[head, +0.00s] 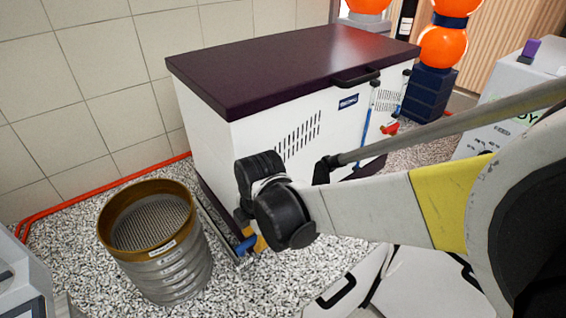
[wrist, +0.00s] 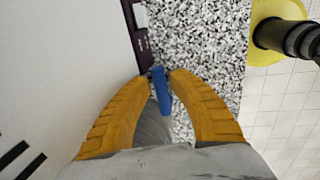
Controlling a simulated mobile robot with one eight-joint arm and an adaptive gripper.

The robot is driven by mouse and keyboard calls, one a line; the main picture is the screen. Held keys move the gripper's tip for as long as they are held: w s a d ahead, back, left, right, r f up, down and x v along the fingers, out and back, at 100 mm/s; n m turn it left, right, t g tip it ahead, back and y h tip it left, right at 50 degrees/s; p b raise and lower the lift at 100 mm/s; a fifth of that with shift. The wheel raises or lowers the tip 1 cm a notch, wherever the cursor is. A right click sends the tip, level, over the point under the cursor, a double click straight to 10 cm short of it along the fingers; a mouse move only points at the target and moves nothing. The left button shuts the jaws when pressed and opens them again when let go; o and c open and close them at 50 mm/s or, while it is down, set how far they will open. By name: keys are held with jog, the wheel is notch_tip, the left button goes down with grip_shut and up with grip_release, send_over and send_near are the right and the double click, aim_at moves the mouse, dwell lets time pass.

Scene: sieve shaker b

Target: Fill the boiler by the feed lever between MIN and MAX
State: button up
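A blue lever (head: 247,246) is low at the near left corner of a white cabinet (head: 205,125) with a dark purple top, which appears to be the boiler. In the wrist view the blue lever (wrist: 161,92) lies between my gripper's orange fingertips (wrist: 160,76). The fingers are drawn together around it and appear closed on it. In the head view my gripper (head: 250,232) is partly hidden behind my black wrist. A vertical blue-and-dark tube (head: 368,108) stands on the cabinet front. I cannot make out MIN or MAX marks or a water level.
A stack of round sieves (head: 172,270) with a brass top stands left of my gripper. A red hose (head: 100,190) runs along the tiled wall. Orange balls (head: 443,48) on a dark stand are behind the cabinet. A white machine (head: 500,110) is at right. Speckled floor is open between.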

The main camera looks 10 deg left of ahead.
grip_shut()
jog(key=shift+s+d+m+t+h+b, duration=0.1)
jog(key=shift+s+d+m+t+h, duration=0.2)
jog(key=shift+m, duration=0.75)
jog(key=shift+s+d+m+g+h+b, duration=0.1)
jog(key=shift+s+m, duration=0.25)
jog(key=shift+m, duration=0.75)
jog(key=shift+s+d+m+t+h+b, duration=0.1)
jog(key=shift+s+d+m+t, duration=0.2)
jog(key=shift+m, duration=0.75)
jog(key=shift+a, duration=0.1)
